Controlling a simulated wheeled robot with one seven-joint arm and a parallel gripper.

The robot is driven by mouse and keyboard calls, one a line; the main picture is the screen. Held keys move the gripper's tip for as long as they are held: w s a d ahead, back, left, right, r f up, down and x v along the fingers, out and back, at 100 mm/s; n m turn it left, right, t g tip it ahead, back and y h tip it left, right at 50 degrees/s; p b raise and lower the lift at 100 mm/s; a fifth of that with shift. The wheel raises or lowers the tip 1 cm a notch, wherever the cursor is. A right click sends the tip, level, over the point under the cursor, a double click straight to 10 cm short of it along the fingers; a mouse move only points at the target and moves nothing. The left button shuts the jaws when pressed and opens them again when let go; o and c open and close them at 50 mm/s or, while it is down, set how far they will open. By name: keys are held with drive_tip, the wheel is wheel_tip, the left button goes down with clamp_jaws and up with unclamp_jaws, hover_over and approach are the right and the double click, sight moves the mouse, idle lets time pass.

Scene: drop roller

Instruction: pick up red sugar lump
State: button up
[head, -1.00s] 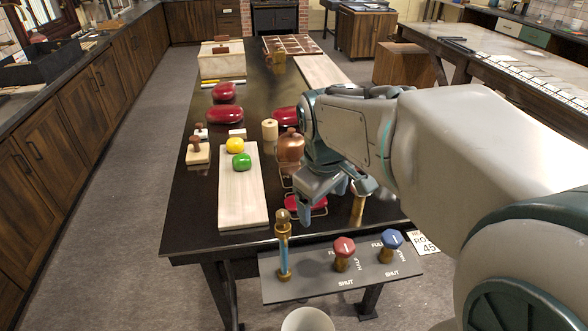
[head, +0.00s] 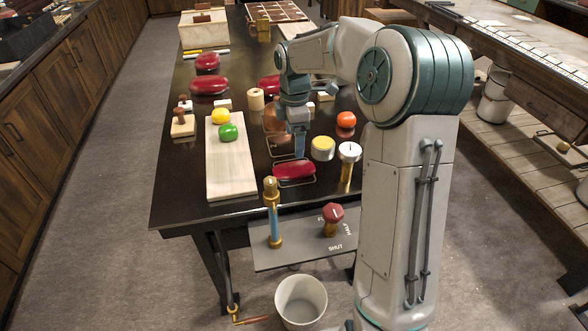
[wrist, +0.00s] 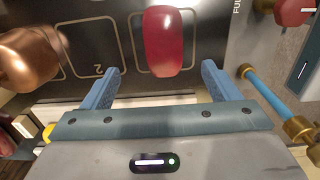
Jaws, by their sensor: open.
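A glossy dark-red rounded lump (head: 294,170) lies inside a thin outlined frame near the front of the black table. It also shows in the wrist view (wrist: 163,40), just beyond the fingertips and lined up between them. My gripper (head: 299,153) points down, close behind the lump in the head view. In the wrist view its two blue fingers (wrist: 160,72) are apart with nothing between them. More red lumps lie farther back: one behind my gripper (head: 268,84) and two at the left, a wide one (head: 210,85) and a smaller one (head: 207,62).
A pale board (head: 232,175) with a yellow lump (head: 221,116) and a green lump (head: 228,132) lies left. A copper pot (wrist: 30,58) is close to the left finger. A yellow-topped tin (head: 322,149), a brass post (head: 348,165) and a blue-tubed valve (head: 272,212) stand nearby.

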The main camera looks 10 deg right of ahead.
sight(294, 168)
wheel_tip(294, 168, down, 4)
drive_tip(key=shift+r, duration=0.2)
drive_tip(key=shift+s+a+f+p, duration=0.15)
drive_tip(key=shift+f+p, duration=0.1)
drive_tip(key=shift+f, duration=1.1)
drive_tip(key=shift+s+f+p, duration=0.1)
drive_tip(key=shift+f+p, duration=0.15)
drive_tip(key=shift+f, duration=1.1)
drive_tip(key=c, duration=1.1)
